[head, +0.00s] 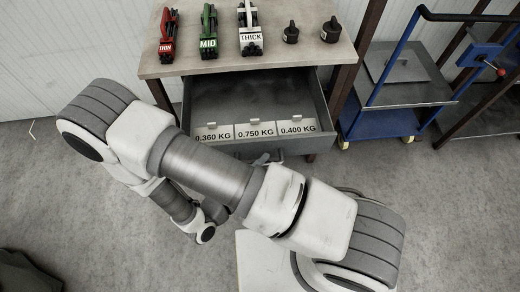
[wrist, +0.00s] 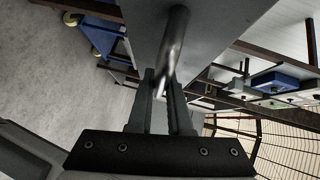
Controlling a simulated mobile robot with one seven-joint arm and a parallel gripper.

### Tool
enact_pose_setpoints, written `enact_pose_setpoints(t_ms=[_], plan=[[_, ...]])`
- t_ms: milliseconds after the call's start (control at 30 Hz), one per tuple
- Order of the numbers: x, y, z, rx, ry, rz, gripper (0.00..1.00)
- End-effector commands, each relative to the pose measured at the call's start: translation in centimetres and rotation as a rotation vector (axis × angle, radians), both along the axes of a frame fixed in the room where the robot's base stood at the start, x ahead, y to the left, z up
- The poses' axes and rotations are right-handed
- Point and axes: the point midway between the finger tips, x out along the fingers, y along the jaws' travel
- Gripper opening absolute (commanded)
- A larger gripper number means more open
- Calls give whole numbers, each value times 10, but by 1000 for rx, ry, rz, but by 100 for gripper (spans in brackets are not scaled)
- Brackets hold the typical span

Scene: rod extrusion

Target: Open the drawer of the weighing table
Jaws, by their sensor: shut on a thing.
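The weighing table (head: 300,52) stands at the top of the head view. Its grey drawer (head: 250,92) is pulled out toward me and its inside shows. Labels reading 0.360 KG, 0.750 KG and 0.400 KG (head: 298,127) sit in a row at the drawer's front. In the wrist view my gripper (wrist: 164,82) is shut on the metal bar handle (wrist: 176,35) of the drawer, one finger on each side of it. The drawer's front panel (wrist: 215,25) shows behind the handle. In the head view my arm largely hides the gripper and handle.
On the tabletop stand a red tool marked THIN (head: 167,35), a green one marked MID (head: 208,35), a white one marked THICK (head: 249,35) and two black weights (head: 331,30). A blue trolley (head: 385,120) stands close on the right.

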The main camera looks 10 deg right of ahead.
Motion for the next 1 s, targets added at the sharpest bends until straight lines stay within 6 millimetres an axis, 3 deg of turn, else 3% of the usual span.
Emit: enact_pose_setpoints(t_ms=[467, 500, 633, 1000], plan=[[-6, 1, 0, 1, -1, 1, 0], [-6, 1, 0, 1, -1, 1, 23], [-5, 1, 0, 1, -1, 1, 46], [-8, 3, 1, 2, 0, 2, 47]])
